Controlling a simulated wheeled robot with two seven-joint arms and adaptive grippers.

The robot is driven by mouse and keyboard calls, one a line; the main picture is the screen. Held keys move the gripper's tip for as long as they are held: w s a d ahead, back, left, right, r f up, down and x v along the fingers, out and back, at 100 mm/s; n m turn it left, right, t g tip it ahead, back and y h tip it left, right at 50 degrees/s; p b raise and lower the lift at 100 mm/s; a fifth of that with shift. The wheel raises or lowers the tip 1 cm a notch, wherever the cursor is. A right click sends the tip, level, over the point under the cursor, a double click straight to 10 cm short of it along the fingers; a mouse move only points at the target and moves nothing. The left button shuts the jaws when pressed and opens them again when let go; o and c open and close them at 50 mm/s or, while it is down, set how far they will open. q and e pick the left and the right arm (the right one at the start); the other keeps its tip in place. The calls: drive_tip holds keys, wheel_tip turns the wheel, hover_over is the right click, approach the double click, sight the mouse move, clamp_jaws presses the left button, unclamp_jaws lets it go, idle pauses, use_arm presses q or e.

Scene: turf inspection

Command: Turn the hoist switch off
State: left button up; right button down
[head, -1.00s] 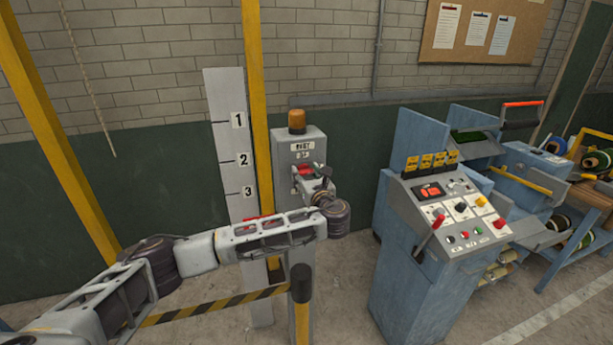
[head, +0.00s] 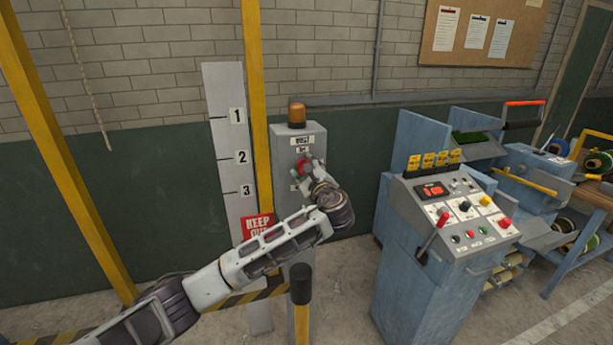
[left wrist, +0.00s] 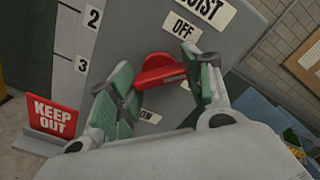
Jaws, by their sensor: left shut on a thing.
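The hoist switch is a red handle (left wrist: 162,70) on the grey hoist box (head: 284,150), with an OFF label (left wrist: 183,25) above it and an ON label (left wrist: 149,117) below. In the left wrist view the handle's bar lies crosswise between the two labels. My left gripper (left wrist: 163,92) is shut on the handle, with one green-padded finger at each side of it. In the head view the red handle (head: 303,167) shows just beyond my left gripper (head: 311,176), partly covered by it. My right gripper is not in view.
An amber lamp (head: 297,115) tops the hoist box. A numbered board (head: 228,150) and a yellow post (head: 256,100) stand left of it. A red KEEP OUT sign (left wrist: 53,115) is low beside it. A blue control console (head: 408,240) stands to the right.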

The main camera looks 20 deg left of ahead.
use_arm(q)
drive_tip(key=n+b, duration=0.5)
drive_tip(key=n, duration=0.4)
drive_tip(key=shift+f+b, duration=0.15)
drive_tip(key=shift+b, duration=0.25)
drive_tip(key=o, duration=1)
drive_tip(key=shift+c, duration=0.2)
drive_tip(key=shift+o, duration=0.3)
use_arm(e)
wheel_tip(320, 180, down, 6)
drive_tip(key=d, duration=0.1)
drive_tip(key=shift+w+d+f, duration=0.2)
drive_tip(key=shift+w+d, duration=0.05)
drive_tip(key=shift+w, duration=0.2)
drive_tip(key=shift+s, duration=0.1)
use_arm(q)
drive_tip(key=v, duration=1.2)
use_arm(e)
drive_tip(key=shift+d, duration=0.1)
